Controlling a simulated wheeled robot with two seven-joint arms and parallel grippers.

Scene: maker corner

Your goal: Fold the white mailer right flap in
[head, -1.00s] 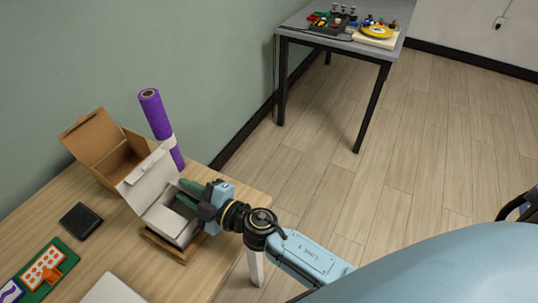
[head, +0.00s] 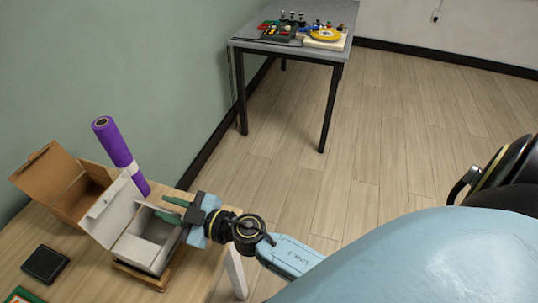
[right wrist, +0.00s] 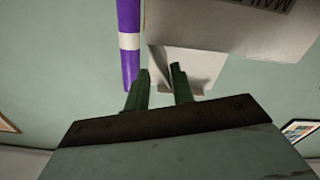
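The white mailer (head: 146,251) stands on the wooden table with its lid (head: 108,211) raised at the left. Its inside looks empty. My right gripper (head: 168,208) is at the mailer's right side, its green fingers pointing left over the upper right edge. The fingers are apart. In the right wrist view the gripper (right wrist: 159,80) shows a gap between its fingertips, with pale mailer card (right wrist: 198,66) just beyond them. The right flap cannot be made out clearly; the gripper covers that side. My left gripper is not in view.
An open brown box (head: 77,198) and a purple roll with a white band (head: 117,147) stand behind the mailer. A black square item (head: 45,264) lies at the left. A grey table (head: 277,49) with small parts is farther back.

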